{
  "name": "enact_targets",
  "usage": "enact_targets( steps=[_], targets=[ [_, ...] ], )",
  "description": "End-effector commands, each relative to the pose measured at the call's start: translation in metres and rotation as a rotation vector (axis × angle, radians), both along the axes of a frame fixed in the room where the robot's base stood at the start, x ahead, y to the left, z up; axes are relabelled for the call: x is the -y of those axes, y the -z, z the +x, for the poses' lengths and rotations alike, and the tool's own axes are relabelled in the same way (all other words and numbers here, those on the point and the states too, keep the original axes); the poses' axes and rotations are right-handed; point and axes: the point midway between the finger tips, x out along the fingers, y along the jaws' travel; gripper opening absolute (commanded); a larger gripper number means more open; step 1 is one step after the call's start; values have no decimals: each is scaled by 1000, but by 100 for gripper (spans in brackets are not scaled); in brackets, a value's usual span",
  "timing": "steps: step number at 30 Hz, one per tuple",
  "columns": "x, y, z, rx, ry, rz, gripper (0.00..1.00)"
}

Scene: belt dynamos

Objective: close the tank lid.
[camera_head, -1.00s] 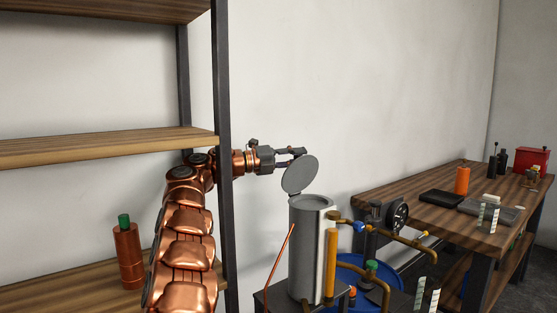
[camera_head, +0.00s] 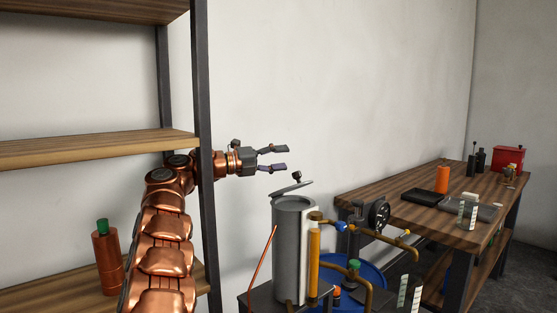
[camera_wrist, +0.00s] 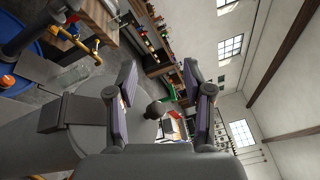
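The grey cylindrical tank (camera_head: 288,255) stands on a dark stand in the head view. Its round lid (camera_head: 291,188) is hinged at the top rim and tilted at a low angle, leaving a gap above the tank mouth. A dark knob (camera_head: 297,176) sticks up from the lid. My gripper (camera_head: 286,157) is open and empty, just above and left of the knob. In the wrist view my gripper (camera_wrist: 160,72) has its two fingers spread, with the knob (camera_wrist: 155,110) showing between them and the lid (camera_wrist: 92,112) behind the left finger. Contact cannot be told.
A red-brown bottle with a green cap (camera_head: 106,258) is on the lower shelf. Brass pipes and a gauge (camera_head: 379,213) sit right of the tank. A wooden workbench (camera_head: 430,213) holds several items.

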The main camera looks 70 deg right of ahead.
Motion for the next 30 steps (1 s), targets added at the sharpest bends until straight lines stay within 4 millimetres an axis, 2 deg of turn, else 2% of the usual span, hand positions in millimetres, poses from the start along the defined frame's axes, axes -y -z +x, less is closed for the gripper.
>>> enact_targets(
  steps=[7,11,24,30],
  targets=[
    [-1,0,1,0,0,0,51],
    [-5,0,8,0,-1,0,51],
    [-51,2,72,2,1,-2,51],
    [-64,3,93,-2,0,-1,51]
  ],
)
